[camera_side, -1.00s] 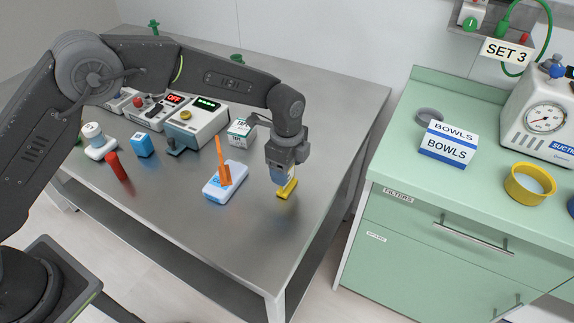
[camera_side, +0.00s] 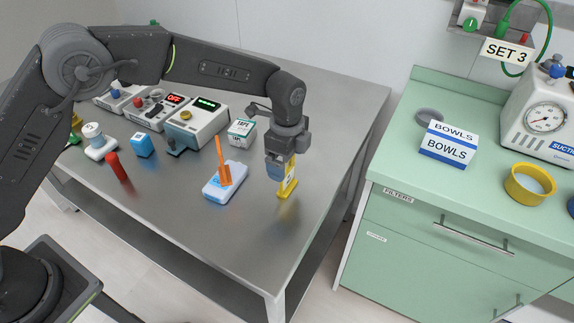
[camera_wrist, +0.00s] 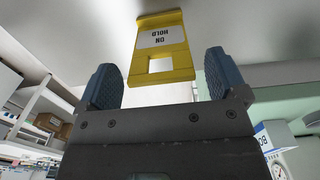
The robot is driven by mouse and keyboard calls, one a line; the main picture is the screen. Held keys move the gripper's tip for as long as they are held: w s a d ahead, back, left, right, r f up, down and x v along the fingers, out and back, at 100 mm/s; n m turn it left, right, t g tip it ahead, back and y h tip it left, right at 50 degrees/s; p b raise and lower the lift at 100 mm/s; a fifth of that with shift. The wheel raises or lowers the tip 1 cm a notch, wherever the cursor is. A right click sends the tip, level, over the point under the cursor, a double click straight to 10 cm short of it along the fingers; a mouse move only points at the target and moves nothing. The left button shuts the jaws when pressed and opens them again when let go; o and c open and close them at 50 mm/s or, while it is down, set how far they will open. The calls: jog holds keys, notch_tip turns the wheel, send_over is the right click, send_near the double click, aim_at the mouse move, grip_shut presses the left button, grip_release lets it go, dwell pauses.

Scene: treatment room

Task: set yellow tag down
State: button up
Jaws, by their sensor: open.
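The yellow tag (camera_side: 288,182) stands upright on the metal table (camera_side: 243,245), near its right edge, in the side view. In the wrist view the yellow tag (camera_wrist: 160,48) shows a white label reading "ON HOLD" upside down and a square opening. My gripper (camera_side: 280,168) is just above and beside the tag in the side view. In the wrist view my gripper (camera_wrist: 164,82) is open, its two blue-grey fingers apart on either side of the tag's near end, with gaps between them and the tag.
Left of the tag, a blue-and-white box (camera_side: 226,190) holds an orange piece (camera_side: 223,165). The front of the table is clear. A green cabinet (camera_side: 440,230) stands to the right.

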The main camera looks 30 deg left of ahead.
notch_tip(320, 180, up, 10)
jog(key=shift+a+f, duration=0.1)
jog(key=shift+f, duration=0.15)
jog(key=s+a+r+n+t, duration=0.3)
jog(key=s+a+r+n, duration=0.6)
jog(key=s+a+r, duration=0.4)
jog(key=s+a+f+n+t, duration=0.1)
jog(key=s+a+n, duration=0.2)
jog(key=s, duration=0.5)
jog(key=s+a+f+n+t, duration=0.1)
jog(key=s+a+f+n, duration=0.1)
jog(key=s+n, duration=0.4)
jog(key=shift+s+a+t, duration=0.3)
jog(key=shift+s+a, duration=0.2)
jog(key=shift+s, duration=0.5)
